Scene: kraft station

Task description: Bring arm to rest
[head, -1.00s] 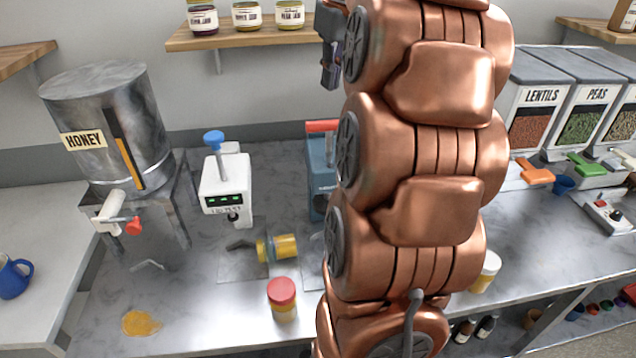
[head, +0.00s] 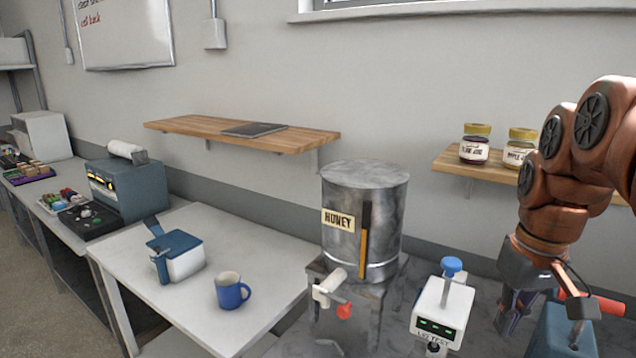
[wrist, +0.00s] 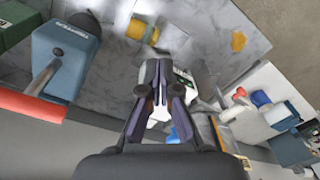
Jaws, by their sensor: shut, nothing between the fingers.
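My gripper (head: 514,309) hangs at the lower right of the head view, at the end of my copper arm. It points down, and its fingers are close together with nothing between them. In the wrist view my gripper (wrist: 161,95) also shows shut and empty. It is above the counter, between the white tester with a blue knob (head: 440,312) and the blue device with a red handle (head: 568,330). In the wrist view the white tester (wrist: 183,80) shows partly behind the fingers.
A metal honey tank (head: 345,240) with a tap stands left of the tester. A white table (head: 235,285) holds a blue mug (head: 230,292). A wall shelf (head: 452,162) with jam jars (head: 474,145) is close to my arm.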

